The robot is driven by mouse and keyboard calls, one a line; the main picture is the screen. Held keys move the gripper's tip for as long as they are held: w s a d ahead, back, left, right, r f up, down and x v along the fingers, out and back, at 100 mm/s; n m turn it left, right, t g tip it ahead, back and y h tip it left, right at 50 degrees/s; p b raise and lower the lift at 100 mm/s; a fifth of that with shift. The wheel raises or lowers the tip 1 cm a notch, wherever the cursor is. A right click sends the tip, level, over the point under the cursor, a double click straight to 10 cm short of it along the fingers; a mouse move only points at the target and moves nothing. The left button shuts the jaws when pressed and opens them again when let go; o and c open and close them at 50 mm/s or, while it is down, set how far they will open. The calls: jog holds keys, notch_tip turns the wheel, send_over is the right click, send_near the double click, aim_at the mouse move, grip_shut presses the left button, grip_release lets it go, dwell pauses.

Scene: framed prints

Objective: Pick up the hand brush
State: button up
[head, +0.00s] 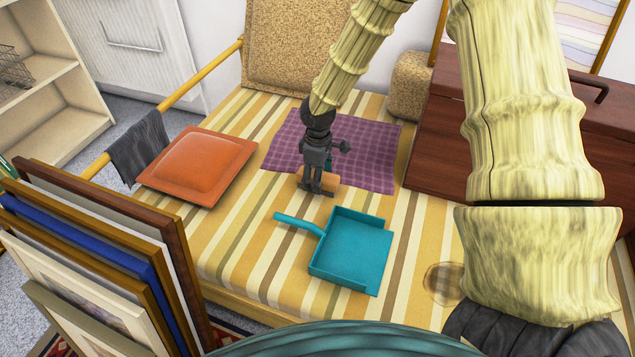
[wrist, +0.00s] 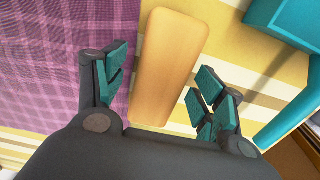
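A tan, rounded wooden piece (wrist: 168,62), which looks like the back of the hand brush, lies between the two fingers in the wrist view. Its bristles are not visible. In the head view only a small part of it (head: 331,182) shows beside my gripper (head: 317,190), which hides the rest. My gripper (wrist: 163,90) is open, with teal-padded fingers spread on either side of the piece. A gap shows between each finger and the wood, and I cannot tell the height above it.
A teal dustpan (head: 352,250) lies nearby on the striped cloth (head: 235,255). A purple checked cloth (head: 375,150) lies behind the gripper. An orange cushion (head: 200,165) is left, a brown wooden box (head: 450,140) right, and framed prints (head: 110,265) stand front left.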

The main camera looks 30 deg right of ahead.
jog(key=c, duration=1.2)
notch_tip(320, 180, up, 10)
jog(key=p, duration=0.3)
